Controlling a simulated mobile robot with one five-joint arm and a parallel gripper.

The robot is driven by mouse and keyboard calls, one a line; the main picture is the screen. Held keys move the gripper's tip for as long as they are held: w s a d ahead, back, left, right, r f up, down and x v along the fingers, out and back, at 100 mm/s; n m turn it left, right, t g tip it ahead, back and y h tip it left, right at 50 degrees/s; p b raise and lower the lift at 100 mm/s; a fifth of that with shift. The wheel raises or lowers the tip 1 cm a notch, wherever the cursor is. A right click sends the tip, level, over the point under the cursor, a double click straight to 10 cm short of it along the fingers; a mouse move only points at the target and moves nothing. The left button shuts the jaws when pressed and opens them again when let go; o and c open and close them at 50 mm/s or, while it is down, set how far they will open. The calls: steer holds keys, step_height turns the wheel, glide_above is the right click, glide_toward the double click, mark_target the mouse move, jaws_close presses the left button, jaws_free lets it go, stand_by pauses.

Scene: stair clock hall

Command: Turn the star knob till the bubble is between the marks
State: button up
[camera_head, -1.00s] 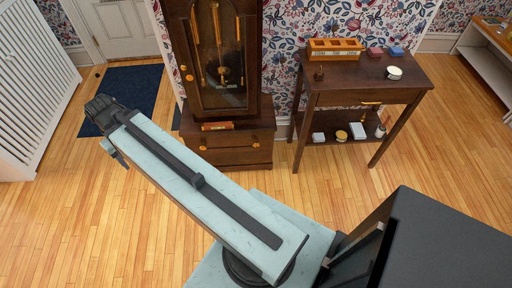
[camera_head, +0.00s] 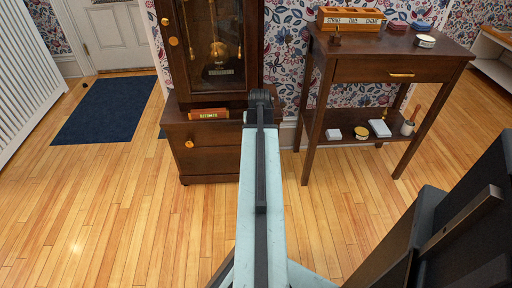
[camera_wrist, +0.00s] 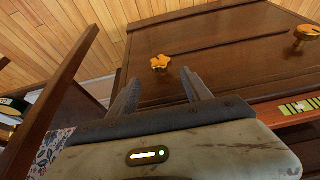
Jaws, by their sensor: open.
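The orange star knob (camera_wrist: 160,62) is on the dark wooden clock base (camera_wrist: 235,75) in the wrist view. My gripper (camera_wrist: 160,77) is open and empty, its fingertips on either side of the line to the knob and seemingly short of it. A spirit level with a green vial (camera_wrist: 302,107) shows at the right edge of the wrist view. It also lies on the base ledge in the head view (camera_head: 209,114). I cannot tell where the bubble sits against the marks. In the head view my arm hides the star knob and gripper fingers.
A second orange knob (camera_wrist: 306,32) is on the base; it also shows in the head view (camera_head: 189,144). A side table (camera_head: 385,68) stands close to the right of the clock (camera_head: 212,45). Open wood floor (camera_head: 120,210) and a blue mat (camera_head: 108,110) lie left.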

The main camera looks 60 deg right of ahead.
steer(key=b+x, duration=0.7)
steer(key=x, duration=0.1)
steer(key=shift+a, duration=0.1)
steer(key=shift+r, duration=0.2)
jaws_close()
steer(key=shift+w+a, duration=0.1)
steer(key=g, duration=0.1)
steer(key=g+h+b, duration=0.1)
steer(key=g+h, duration=0.1)
steer(key=shift+w+a+f+n+b, duration=0.2)
steer(key=shift+w+f+n+b, duration=0.1)
steer(key=shift+n+b, duration=0.1)
steer(key=g+h+b, duration=0.1)
steer(key=b, duration=0.1)
steer(key=n+g+h+b, duration=0.1)
steer(key=g+b, duration=0.1)
steer(key=b, duration=0.1)
steer(key=shift+w+a+f+h, duration=0.1)
steer(key=shift+w+f+h, duration=0.1)
steer(key=shift+h, duration=0.2)
steer(key=shift+r+g+h+b, duration=0.1)
steer(key=shift+g+h+b, duration=0.2)
steer(key=shift+g+b, duration=0.25)
steer(key=shift+r, duration=0.1)
